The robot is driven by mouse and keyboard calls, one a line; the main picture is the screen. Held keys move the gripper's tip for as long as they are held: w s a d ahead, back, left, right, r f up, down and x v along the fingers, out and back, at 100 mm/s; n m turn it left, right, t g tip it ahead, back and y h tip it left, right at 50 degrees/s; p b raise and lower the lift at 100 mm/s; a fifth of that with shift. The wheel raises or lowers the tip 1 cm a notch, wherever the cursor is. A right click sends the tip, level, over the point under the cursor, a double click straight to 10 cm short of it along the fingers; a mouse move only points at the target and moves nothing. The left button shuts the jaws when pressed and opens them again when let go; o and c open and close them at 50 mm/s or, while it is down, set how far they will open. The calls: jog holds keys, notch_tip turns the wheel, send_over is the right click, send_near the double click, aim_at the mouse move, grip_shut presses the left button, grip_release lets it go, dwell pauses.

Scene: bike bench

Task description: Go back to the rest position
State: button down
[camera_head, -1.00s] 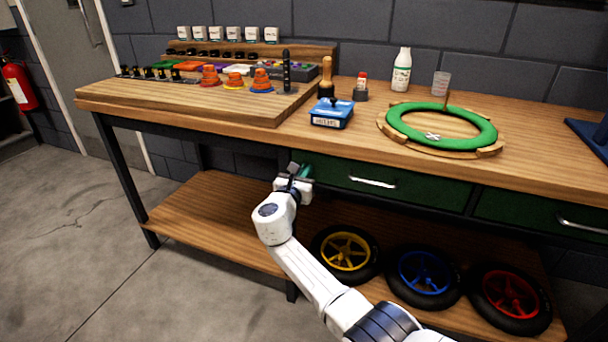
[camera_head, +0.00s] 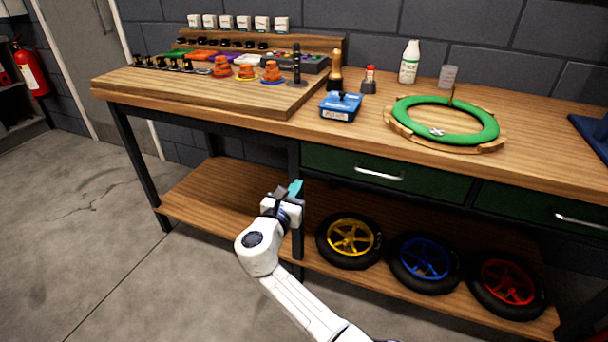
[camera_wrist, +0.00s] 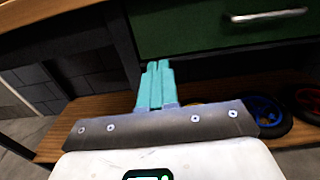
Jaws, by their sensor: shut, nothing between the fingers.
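My gripper (camera_head: 296,187) is in front of the bench, below the tabletop's front edge and left of the green drawer (camera_head: 340,168). In the wrist view its two teal fingers (camera_wrist: 156,84) are together with nothing between them. They point toward the bench's underside, with the lower shelf (camera_wrist: 95,112) and the drawer ahead of them. My white arm comes up from the bottom of the head view to the gripper.
The bench top (camera_head: 365,128) carries a green ring on a wooden stand (camera_head: 398,122), a blue box (camera_head: 340,106), a white bottle (camera_head: 409,64) and several small parts. Wheels with yellow (camera_head: 350,238), blue and red rims lie on the shelf. Open floor (camera_head: 110,260) is at left.

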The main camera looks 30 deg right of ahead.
jog(key=s+f+m+g+y, duration=0.3)
jog(key=s+f+m, duration=0.35)
jog(key=s, duration=0.55)
jog(key=s+f+m+g+y, duration=0.4)
jog(key=s+m, duration=0.3)
jog(key=s, duration=0.4)
jog(key=s+f+m+g+y, duration=0.25)
jog(key=s+f+m, duration=0.45)
jog(key=s, duration=0.5)
jog(key=s+a+r+m+y, duration=0.1)
jog(key=s+a+m+y, duration=0.15)
jog(key=s, duration=0.35)
jog(key=s+a+r+m+y, duration=0.1)
jog(key=s+a+m+y, duration=0.15)
jog(key=s, duration=0.25)
notch_tip(320, 180, up, 16)
jog(key=p, duration=1.6)
jog(key=shift+w+d+p, duration=0.3)
jog(key=shift+d, duration=0.1)
